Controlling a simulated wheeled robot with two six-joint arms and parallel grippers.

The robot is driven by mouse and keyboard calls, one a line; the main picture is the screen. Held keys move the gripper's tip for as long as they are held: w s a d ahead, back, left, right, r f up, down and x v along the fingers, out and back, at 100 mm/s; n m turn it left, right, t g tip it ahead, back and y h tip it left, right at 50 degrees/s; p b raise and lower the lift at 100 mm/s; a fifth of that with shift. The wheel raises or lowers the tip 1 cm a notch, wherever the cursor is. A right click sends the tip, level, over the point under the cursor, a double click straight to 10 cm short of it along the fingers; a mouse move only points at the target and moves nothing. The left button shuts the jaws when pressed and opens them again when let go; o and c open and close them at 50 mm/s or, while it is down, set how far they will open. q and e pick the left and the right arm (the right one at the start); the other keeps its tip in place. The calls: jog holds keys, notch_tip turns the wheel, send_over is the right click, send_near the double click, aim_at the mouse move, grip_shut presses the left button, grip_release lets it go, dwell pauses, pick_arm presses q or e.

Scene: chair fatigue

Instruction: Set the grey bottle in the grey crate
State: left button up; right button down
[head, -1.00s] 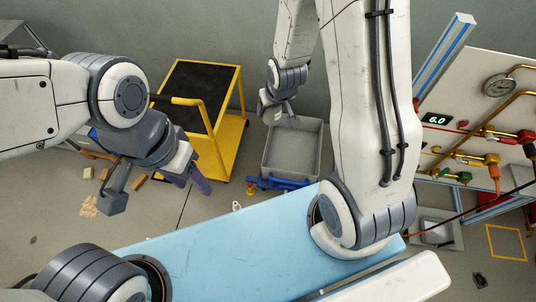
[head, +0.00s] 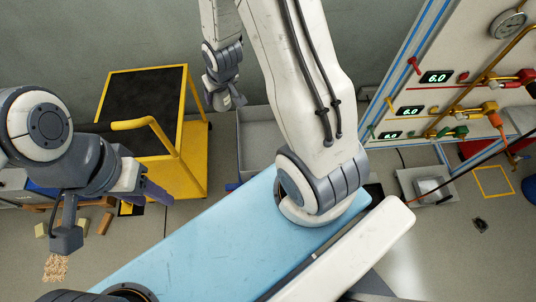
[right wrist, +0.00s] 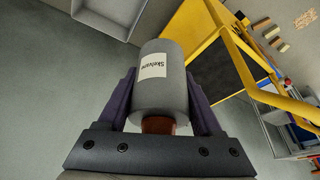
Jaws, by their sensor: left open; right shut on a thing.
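The grey bottle (right wrist: 176,92), with a white label and a reddish-brown end, is between the purple fingers of my right gripper (right wrist: 163,105), which is shut on it. In the head view my right gripper (head: 226,100) is at the far left corner of the grey crate; the bottle cannot be made out there. The grey crate (head: 256,135) stands behind the blue top, partly hidden by my right arm. A corner of the crate (right wrist: 112,12) shows at the top left of the right wrist view, apart from the bottle. My left gripper (head: 150,192) is open and empty at the left.
A yellow cart (head: 198,165) with a black top stands left of the crate; it also shows close by at the right in the right wrist view (right wrist: 205,20). The blue top (head: 215,240) lies in front. A gauge panel (head: 475,75) is at the right. Small blocks lie at the left.

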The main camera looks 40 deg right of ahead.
jog(key=w+d+f+m+b, duration=0.1)
jog(key=d+f+b, duration=0.2)
jog(key=f+b, duration=0.85)
jog(key=w+d+f+m+h+b, duration=0.1)
jog(key=d+f+b, duration=0.2)
jog(key=f+b, duration=0.9)
jog(key=w+d+f+m+b, duration=0.1)
jog(key=w+d+f+b, duration=0.15)
jog(key=f+b, duration=0.95)
jog(key=m+h+b, duration=0.1)
jog(key=m+b, duration=0.1)
jog(key=b, duration=2.7)
send_over(268, 144)
jog(key=s+a, duration=0.1)
jog(key=f, duration=3.5)
jog(key=shift+s+f, duration=0.15)
jog(key=shift+s, duration=0.05)
notch_tip(268, 144, down, 4)
jog(key=b, duration=0.3)
jog(key=shift+b, duration=0.35)
